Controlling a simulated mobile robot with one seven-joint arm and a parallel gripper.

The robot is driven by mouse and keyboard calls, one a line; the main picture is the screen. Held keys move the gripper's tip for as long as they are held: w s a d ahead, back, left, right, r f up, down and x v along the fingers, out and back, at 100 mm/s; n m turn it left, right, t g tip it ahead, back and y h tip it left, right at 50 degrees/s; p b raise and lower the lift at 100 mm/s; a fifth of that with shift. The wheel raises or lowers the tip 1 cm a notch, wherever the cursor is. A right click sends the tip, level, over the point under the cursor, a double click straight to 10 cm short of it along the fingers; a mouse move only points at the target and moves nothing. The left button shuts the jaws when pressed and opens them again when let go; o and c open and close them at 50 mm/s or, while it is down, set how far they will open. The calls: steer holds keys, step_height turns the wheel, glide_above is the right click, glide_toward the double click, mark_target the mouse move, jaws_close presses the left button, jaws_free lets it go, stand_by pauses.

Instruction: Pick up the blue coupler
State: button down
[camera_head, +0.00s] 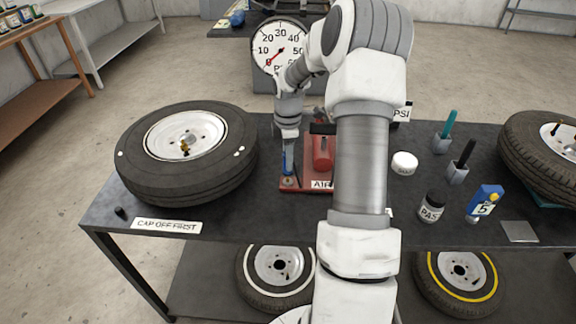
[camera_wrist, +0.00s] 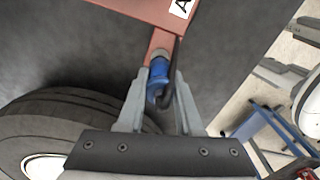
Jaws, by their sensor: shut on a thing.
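The blue coupler (camera_wrist: 158,74) is between the fingers of my gripper (camera_wrist: 158,88) in the wrist view, with a dark curved hose beside it. My gripper is shut on it. In the head view, my gripper (camera_head: 289,150) points down over the left end of the red air stand (camera_head: 300,188), and the blue coupler (camera_head: 288,165) shows below it, upright. The red stand's arm lies just beyond the coupler in the wrist view. I cannot tell whether the coupler still touches the stand.
A tire (camera_head: 130,170) lies left of the stand on the dark table (camera_head: 260,225). A pressure gauge (camera_head: 279,46) stands behind. My arm hides the middle of the table.

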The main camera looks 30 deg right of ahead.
step_height(320, 180, up, 17)
steer(key=p, duration=0.4)
steer(key=shift+r, duration=0.2)
steer(key=shift+w+a, duration=0.1)
